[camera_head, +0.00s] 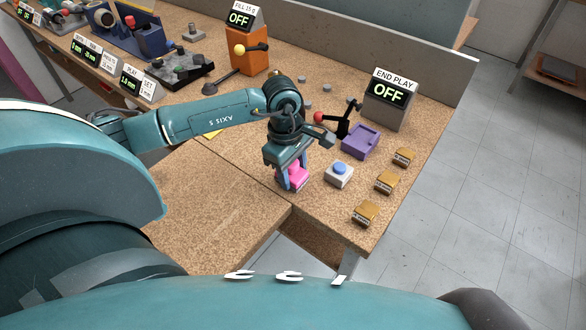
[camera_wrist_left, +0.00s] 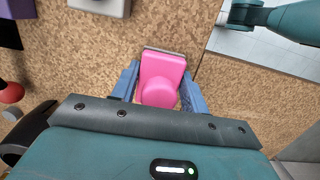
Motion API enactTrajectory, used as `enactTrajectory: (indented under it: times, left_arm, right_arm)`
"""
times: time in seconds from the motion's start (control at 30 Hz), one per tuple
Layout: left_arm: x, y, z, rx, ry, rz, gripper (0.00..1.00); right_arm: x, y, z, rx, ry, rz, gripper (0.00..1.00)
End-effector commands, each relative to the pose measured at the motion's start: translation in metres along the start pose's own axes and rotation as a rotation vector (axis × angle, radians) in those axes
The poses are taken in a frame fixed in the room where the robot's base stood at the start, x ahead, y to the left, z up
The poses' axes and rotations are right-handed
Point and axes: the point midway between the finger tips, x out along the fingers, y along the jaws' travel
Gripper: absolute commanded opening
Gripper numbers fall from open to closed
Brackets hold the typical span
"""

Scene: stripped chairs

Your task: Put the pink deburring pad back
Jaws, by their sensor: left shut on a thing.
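The pink deburring pad (camera_head: 293,176) is between the fingers of my left gripper (camera_head: 291,182), near the front edge of the bench. In the left wrist view the pad (camera_wrist_left: 160,78) shows a rounded knob and a flat pink face with a dark edge at its far end. The blue fingers of my left gripper (camera_wrist_left: 158,88) are shut on its two sides. I cannot tell whether the pad touches the bench top. My right gripper is not in view in the head view, and no right fingers show in the wrist view.
A white box with a blue button (camera_head: 339,174) stands just right of the pad. A purple tray (camera_head: 360,142), several brown blocks (camera_head: 386,182) and the END PLAY display (camera_head: 388,99) are farther right. An orange box (camera_head: 249,55) stands behind. The bench top (camera_head: 195,190) left of the pad is clear.

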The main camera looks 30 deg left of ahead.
Motion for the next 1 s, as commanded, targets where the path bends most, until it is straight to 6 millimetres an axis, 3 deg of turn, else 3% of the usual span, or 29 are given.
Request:
enactTrajectory:
  times: [0.07,0.1,0.33,0.7,1.0]
  left_arm:
    - [0.004,0.0,-0.001,0.0,0.0,0.0,0.2]
    - [0.003,0.0,0.0,0.0,0.0,0.0,0.47]
    - [0.002,0.0,0.0,0.0,0.0,0.0,0.66]
    - [-0.005,0.001,0.0,0.0,0.001,0.002,0.67]
    - [-0.065,0.001,-0.001,-0.001,0.002,0.006,0.67]
  right_arm:
    - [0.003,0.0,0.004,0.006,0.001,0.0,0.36]
    - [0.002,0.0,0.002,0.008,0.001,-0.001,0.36]
    - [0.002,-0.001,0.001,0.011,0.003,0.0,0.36]
    - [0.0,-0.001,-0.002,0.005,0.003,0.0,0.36]
    - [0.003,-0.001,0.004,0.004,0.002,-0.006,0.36]
